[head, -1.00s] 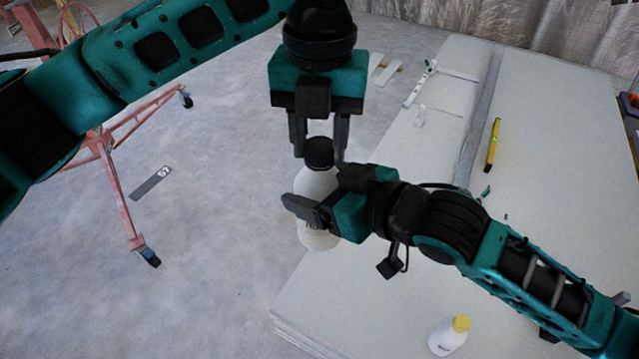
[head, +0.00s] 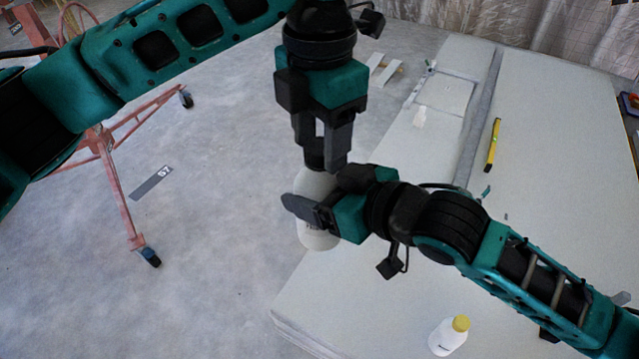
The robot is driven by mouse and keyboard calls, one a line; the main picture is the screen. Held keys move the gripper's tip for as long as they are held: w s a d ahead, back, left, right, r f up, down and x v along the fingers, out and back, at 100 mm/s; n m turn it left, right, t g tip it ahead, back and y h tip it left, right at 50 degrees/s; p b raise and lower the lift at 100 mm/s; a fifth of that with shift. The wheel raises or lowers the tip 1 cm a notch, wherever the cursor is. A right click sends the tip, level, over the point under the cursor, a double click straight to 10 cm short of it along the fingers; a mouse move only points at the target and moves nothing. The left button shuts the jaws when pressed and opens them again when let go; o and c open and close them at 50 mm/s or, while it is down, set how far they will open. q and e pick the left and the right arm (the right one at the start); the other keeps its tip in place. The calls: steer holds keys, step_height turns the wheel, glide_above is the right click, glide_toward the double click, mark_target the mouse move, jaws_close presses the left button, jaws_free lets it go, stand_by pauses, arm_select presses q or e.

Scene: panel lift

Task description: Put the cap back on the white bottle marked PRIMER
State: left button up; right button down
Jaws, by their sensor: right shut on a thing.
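The white bottle (head: 318,241) is held upright by my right gripper (head: 312,212), which is shut around its body and hides much of it. Dark printing shows on its front but is mostly covered. A black cap (head: 314,160) sits at the bottle's top, partly hidden. I cannot tell how it is seated. My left gripper (head: 322,158) points down from above, its fingers apart on either side of the cap. I cannot tell whether they press on it.
A yellow level (head: 493,146) and a long grey bar (head: 478,125) lie on the panels. A red wheeled frame (head: 120,190) stands on the floor at left.

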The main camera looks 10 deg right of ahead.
arm_select(q)
steer(key=shift+o, duration=0.8)
steer(key=shift+s+d, duration=0.1)
steer(key=shift+r, duration=2.3)
